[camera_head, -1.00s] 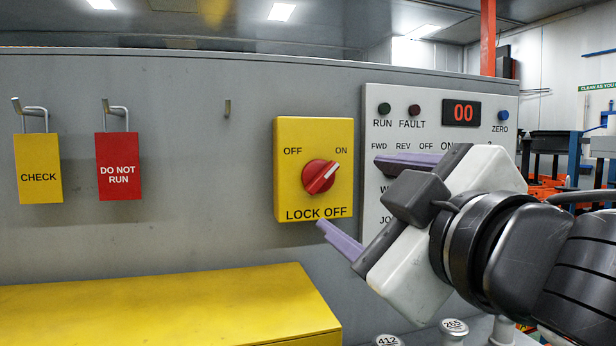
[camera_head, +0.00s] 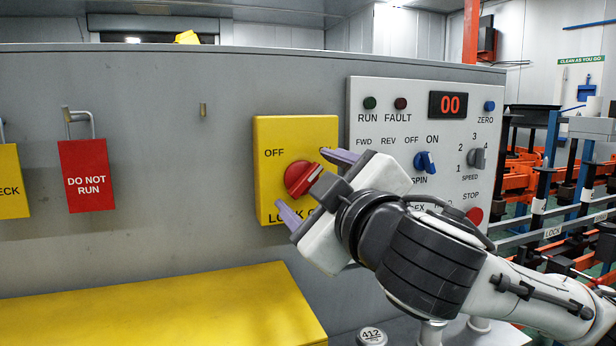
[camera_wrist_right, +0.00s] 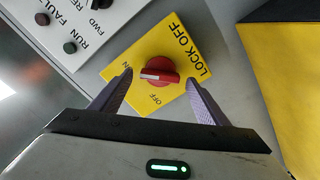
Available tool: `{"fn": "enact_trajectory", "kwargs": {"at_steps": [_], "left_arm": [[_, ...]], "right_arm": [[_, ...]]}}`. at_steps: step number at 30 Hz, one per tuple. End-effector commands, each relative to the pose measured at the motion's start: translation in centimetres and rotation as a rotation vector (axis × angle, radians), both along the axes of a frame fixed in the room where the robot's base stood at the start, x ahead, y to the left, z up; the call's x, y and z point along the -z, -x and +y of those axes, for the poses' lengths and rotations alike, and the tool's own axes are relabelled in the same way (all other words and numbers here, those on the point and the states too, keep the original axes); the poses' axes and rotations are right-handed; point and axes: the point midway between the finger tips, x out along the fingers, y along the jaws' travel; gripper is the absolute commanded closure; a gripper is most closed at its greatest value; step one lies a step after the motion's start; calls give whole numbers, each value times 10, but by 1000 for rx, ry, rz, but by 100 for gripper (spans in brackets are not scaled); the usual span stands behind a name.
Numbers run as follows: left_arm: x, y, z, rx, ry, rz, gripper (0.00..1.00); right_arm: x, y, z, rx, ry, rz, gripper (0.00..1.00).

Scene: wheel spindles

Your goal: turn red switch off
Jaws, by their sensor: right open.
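The red switch (camera_head: 300,178) is a round knob on a yellow LOCK OFF plate (camera_head: 270,132) on the grey panel. Its white pointer is angled up and right, toward the ON side; my gripper hides the ON label in the head view. My right gripper (camera_head: 314,186) is open, its purple fingers one above and one below the knob's right side. In the right wrist view the red switch (camera_wrist_right: 158,73) shows between the two spread fingers (camera_wrist_right: 158,78), with visible gaps on both sides. Whether the fingers reach its depth is unclear. My left gripper is not in view.
A red DO NOT RUN tag (camera_head: 87,176) and a yellow CHECK tag (camera_head: 12,182) hang at left. A control panel (camera_head: 385,95) with a blue spin knob (camera_head: 425,162) and red stop button (camera_head: 474,215) is right of the plate. A yellow box top (camera_head: 160,310) lies below.

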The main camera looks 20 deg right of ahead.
Motion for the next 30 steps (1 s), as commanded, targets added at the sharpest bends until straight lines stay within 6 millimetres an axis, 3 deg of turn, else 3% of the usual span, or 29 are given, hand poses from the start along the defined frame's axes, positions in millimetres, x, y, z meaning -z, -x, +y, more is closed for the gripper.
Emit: {"fn": "enact_trajectory", "kwargs": {"at_steps": [12,20,30], "left_arm": [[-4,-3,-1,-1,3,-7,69],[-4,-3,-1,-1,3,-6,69],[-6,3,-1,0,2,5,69]], "right_arm": [[0,-9,0,0,0,-1,31],[0,-8,0,0,0,-1,72],[-1,-8,1,0,53,-2,72]]}}
